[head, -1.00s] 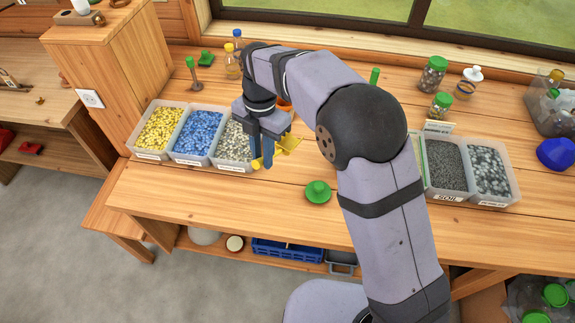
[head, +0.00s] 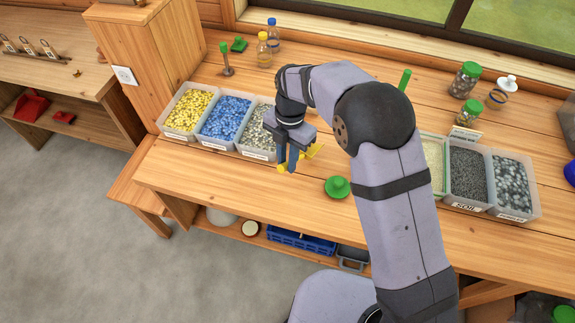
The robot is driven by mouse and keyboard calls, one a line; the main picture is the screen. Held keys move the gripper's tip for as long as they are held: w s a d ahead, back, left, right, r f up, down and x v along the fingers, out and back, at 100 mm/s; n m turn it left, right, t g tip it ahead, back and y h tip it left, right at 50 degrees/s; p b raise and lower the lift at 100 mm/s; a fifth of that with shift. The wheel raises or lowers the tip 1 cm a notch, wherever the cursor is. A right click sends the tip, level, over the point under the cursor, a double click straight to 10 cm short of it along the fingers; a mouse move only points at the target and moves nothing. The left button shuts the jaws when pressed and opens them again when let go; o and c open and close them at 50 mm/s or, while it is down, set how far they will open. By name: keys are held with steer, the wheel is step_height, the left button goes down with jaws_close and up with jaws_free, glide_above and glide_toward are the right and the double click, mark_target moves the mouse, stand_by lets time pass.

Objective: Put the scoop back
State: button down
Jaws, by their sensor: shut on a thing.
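My gripper (head: 290,163) is shut on a yellow scoop (head: 315,151), in front of the right side of the bin of whitish gravel. Parts of the scoop show on both sides of the fingers; the arm hides some of it. On the left stand bins of yellow (head: 188,108), blue (head: 226,117) and whitish gravel (head: 257,127). On the right are a pale-filled bin (head: 432,160), a dark bin labelled soil (head: 467,172) and a grey pebble bin (head: 512,182). I cannot tell where the scoop's place is.
A green lid-like piece (head: 338,187) lies near the bench's front edge. Jars (head: 465,80) stand at the back right. A red dustpan (head: 32,107) lies on the left shelf.

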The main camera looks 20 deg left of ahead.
steer(key=shift+f+p, duration=0.6)
steer(key=shift+f, duration=1.2)
steer(key=shift+f, duration=0.2)
steer(key=c, duration=1.6)
jaws_free()
steer(key=shift+r, duration=0.1)
